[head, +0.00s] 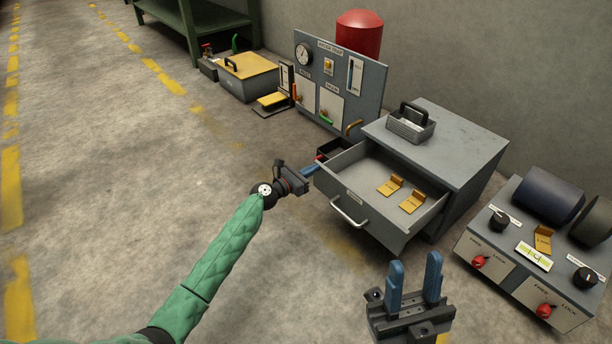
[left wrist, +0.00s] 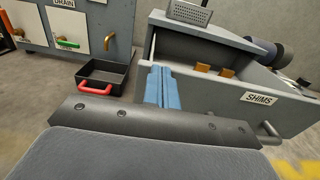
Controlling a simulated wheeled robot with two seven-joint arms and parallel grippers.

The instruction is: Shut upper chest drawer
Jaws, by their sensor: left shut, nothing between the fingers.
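The grey chest (head: 462,150) stands at the right, and its upper drawer (head: 380,222) is pulled well out. The drawer has a pale bar handle (head: 349,211) and holds two brass-coloured angle pieces. In the left wrist view the drawer front (left wrist: 228,100) bears a SHIMS label. My left gripper (head: 312,169) is shut and empty beside the drawer's left front corner. Its blue fingers (left wrist: 160,86) lie together and overlap the drawer's left side in the left wrist view; I cannot tell whether they touch it. My right gripper (head: 414,283) is open and empty in front of the chest.
A small grey caddy (head: 410,125) sits on the chest top. A black tray with a red handle (left wrist: 96,88) lies left of the drawer, below the gauge panel (head: 340,82). A control box with knobs (head: 530,250) stands at the right. The floor at the left is clear.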

